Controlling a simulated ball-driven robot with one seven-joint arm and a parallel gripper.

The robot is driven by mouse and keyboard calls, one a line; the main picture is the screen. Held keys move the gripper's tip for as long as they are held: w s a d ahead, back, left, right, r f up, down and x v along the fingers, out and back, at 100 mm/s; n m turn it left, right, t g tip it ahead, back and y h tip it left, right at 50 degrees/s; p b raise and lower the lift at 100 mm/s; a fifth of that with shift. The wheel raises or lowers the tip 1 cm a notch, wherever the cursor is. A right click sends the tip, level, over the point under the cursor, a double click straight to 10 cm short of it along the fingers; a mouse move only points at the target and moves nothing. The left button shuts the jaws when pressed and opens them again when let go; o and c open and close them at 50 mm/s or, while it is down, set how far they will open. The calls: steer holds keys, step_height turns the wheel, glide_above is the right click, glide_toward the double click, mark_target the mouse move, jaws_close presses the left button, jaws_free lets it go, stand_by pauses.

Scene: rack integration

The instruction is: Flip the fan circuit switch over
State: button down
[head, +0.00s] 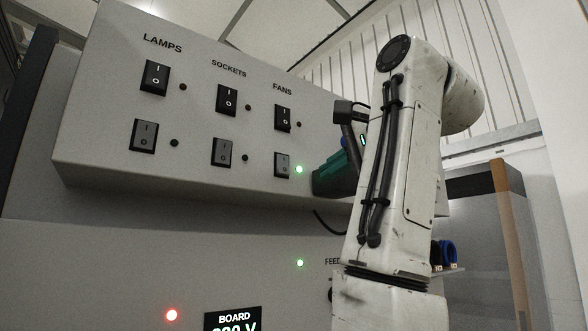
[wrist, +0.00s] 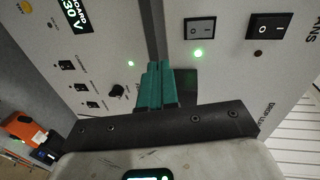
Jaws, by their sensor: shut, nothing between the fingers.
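The FANS column on the sloped panel has two rocker switches. The upper black fan switch (head: 283,118) has a dark lamp beside it, and the lower grey fan switch (head: 282,164) has a lit green lamp (head: 299,169). In the wrist view the black switch (wrist: 270,27) is at upper right and the grey switch (wrist: 200,28) is left of it. My gripper (head: 316,182) is shut and empty, to the lower right of the grey switch. Its teal fingers (wrist: 158,66) point at the panel's lower edge; contact cannot be told.
LAMPS switches (head: 155,78) and SOCKETS switches (head: 227,100) stand left of the fan column, with dark lamps. An orange object (wrist: 25,129) is at lower left.

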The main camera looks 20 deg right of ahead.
mark_target(283, 170)
steer(key=shift+t, duration=0.3)
steer(key=r, duration=0.1)
steer(key=s+r, duration=0.1)
steer(key=r, duration=0.1)
steer(key=s+r, duration=0.1)
steer(key=r, duration=0.1)
steer(key=shift+s+d+r, duration=0.15)
steer(key=shift+r, duration=0.05)
steer(key=p+x, duration=0.6)
steer(key=x, duration=0.6)
steer(key=shift+w+a+r, duration=0.1)
steer(key=shift+w+a, duration=0.15)
steer(key=shift+w, duration=0.1)
steer(key=shift+w+a, duration=0.2)
steer(key=shift+w, duration=0.35)
steer(key=shift+s+f+y, duration=0.1)
steer(key=shift+f+y, duration=0.2)
